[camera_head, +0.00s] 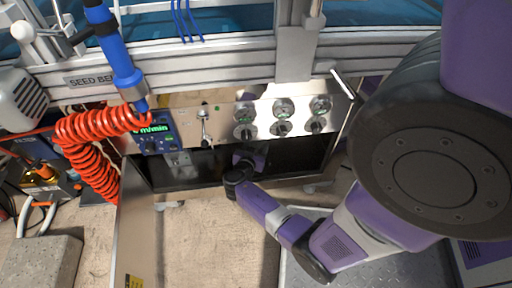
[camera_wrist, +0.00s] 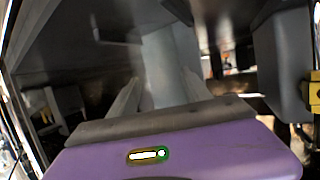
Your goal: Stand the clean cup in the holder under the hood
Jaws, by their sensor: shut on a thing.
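My gripper (camera_wrist: 160,76) shows in the wrist view, with its two pale fingers apart and shut on a smooth pale grey thing (camera_wrist: 168,52). This looks like the cup, seen only in part, and its rim and base cannot be made out. In the head view my purple arm reaches into the dark opening under the metal control panel (camera_head: 222,118), and my gripper's fingers are hidden there. The holder cannot be made out clearly in either view. Dark panels, perhaps the hood (camera_wrist: 75,45), surround the gripper in the wrist view.
An open cabinet door (camera_head: 137,225) stands at the left of the opening. A coiled red hose (camera_head: 88,150) hangs beside it. A dark grey block (camera_wrist: 280,65) is close on the right of my gripper, with a yellow part (camera_wrist: 313,95) beyond it.

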